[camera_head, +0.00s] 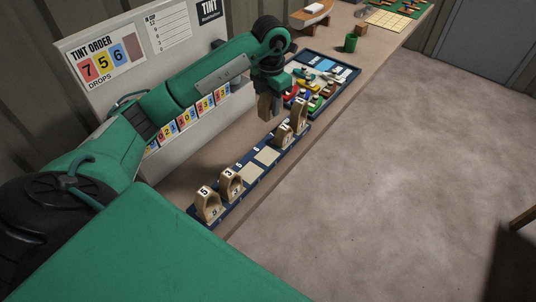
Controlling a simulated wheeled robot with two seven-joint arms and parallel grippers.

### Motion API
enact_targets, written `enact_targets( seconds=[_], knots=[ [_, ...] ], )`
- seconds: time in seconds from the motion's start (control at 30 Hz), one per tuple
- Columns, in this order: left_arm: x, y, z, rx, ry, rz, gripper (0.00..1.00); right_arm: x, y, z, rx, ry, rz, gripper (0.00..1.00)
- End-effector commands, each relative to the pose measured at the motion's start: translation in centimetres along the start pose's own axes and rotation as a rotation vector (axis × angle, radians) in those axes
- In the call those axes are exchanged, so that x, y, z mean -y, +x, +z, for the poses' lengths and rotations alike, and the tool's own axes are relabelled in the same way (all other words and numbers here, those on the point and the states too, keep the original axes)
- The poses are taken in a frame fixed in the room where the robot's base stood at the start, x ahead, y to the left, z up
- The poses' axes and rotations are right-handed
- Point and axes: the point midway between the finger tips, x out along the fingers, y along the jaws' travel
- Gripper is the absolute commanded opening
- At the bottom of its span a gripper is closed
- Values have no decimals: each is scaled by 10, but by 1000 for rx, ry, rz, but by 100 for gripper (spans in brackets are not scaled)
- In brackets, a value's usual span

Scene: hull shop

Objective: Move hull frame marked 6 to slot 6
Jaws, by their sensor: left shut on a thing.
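My left gripper (270,88) reaches in from the left and points down above the far part of the bench. It is shut on a tan wooden hull frame (265,108); no number on this frame can be read. The held frame is above and left of a dark blue slotted rack (223,213). Two wooden frames, marked 5 (208,205) and 3 (231,184), stand upright at the rack's near end. More wooden frames (299,117) stand at its far end, their marks too small to read surely. Pale empty slots (267,156) lie between. My right gripper is not in view.
A dark tray (345,75) with coloured pieces lies just beyond the rack. A tint order board (105,62) and numbered cards (185,119) line the left side.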

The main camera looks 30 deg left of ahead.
Motion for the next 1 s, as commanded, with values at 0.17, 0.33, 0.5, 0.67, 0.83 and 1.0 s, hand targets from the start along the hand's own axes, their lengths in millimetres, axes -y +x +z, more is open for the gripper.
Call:
enact_targets(
  seconds=[0.17, 0.33, 0.5, 0.67, 0.83, 1.0],
  knots=[
    [-10, -4, 1, 2, -155, 0, 8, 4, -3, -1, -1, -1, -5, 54],
    [-11, 16, 0, -3, -186, -1, 8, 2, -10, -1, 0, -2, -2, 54],
    [-10, 61, -1, -5, -183, -2, 8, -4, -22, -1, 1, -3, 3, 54],
    [-10, 104, -1, -5, -182, -2, 8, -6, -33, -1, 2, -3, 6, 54],
    [-10, 138, 0, -1, -181, -1, 8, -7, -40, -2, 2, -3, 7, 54],
    [-11, 152, 1, 2, -180, 0, 8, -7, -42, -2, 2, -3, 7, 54]
  ],
)
